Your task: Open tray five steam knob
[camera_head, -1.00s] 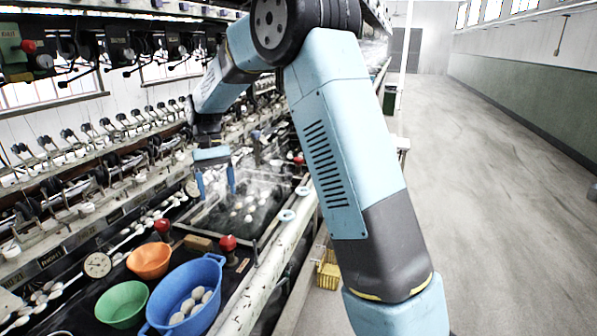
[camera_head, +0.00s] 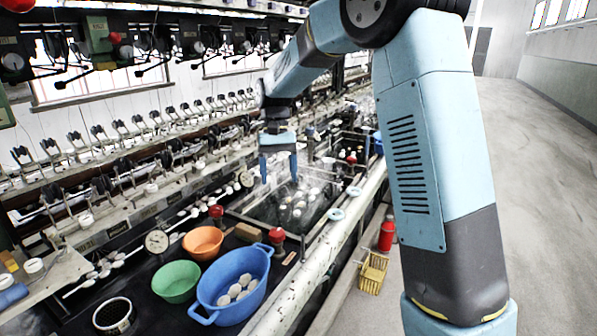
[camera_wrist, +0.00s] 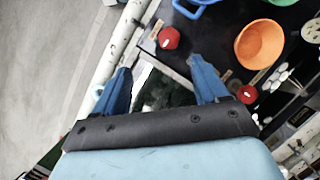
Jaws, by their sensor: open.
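Red knobs stand along the basin bench. One red knob (camera_head: 277,236) is at the near edge of a steaming water tray (camera_head: 250,216), right of the blue tub; another red knob (camera_head: 216,212) is further left. In the wrist view two red knobs show, one at upper centre (camera_wrist: 168,38) and one at right (camera_wrist: 246,94). I cannot tell which belongs to tray five. My gripper (camera_head: 280,175) is open and empty above the tray, pointing down, apart from the knobs. In the wrist view its blue fingers (camera_wrist: 160,66) are spread, with dark water between and beyond them.
A blue tub (camera_head: 233,287) with cocoons, a green bowl (camera_head: 176,281) and an orange bowl (camera_head: 203,242) stand near the tray. A round gauge (camera_head: 157,241) is at left. A pale pipe (camera_head: 318,258) runs along the front. A yellow basket (camera_head: 373,273) sits on the open floor.

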